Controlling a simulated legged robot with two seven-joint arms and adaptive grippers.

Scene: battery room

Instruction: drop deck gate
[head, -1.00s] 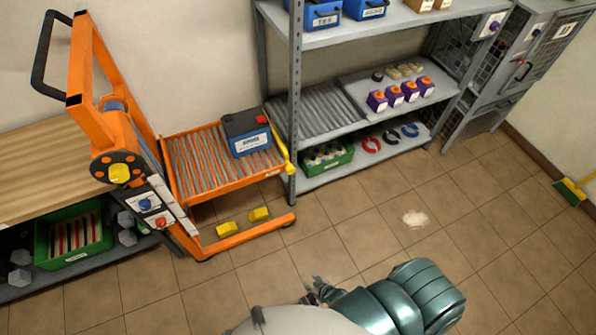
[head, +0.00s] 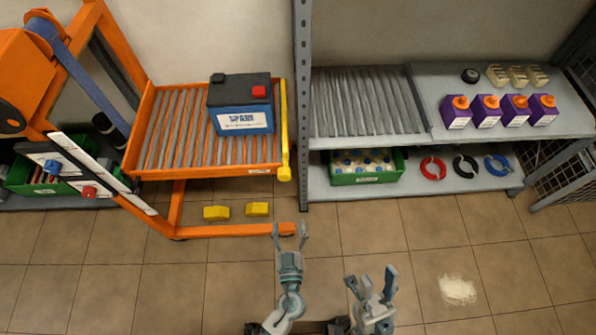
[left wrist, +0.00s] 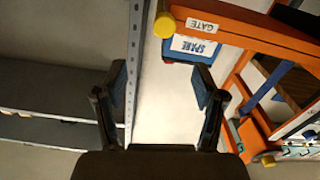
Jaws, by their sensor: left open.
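The orange lift's roller deck (head: 150,150) carries a blue and black battery (head: 240,108) at its right end. A yellow gate bar (head: 285,135) runs along the deck's right edge, beside the shelf post. My left gripper (head: 290,232) is open and empty, low in front of the bar's near end. In the left wrist view, the bar's round yellow end (left wrist: 165,25) shows beside a GATE label (left wrist: 202,25) on the orange deck frame, beyond my open fingers (left wrist: 162,85). My right gripper (head: 372,280) has its fingers apart and is empty, further right.
A grey rack post (head: 302,100) stands close right of the bar. Its shelf (head: 430,90) holds rollers and purple jugs (head: 487,112); a green crate (head: 365,178) sits below. Yellow blocks (head: 216,213) lie under the deck. A pale spill (head: 458,289) is on the floor.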

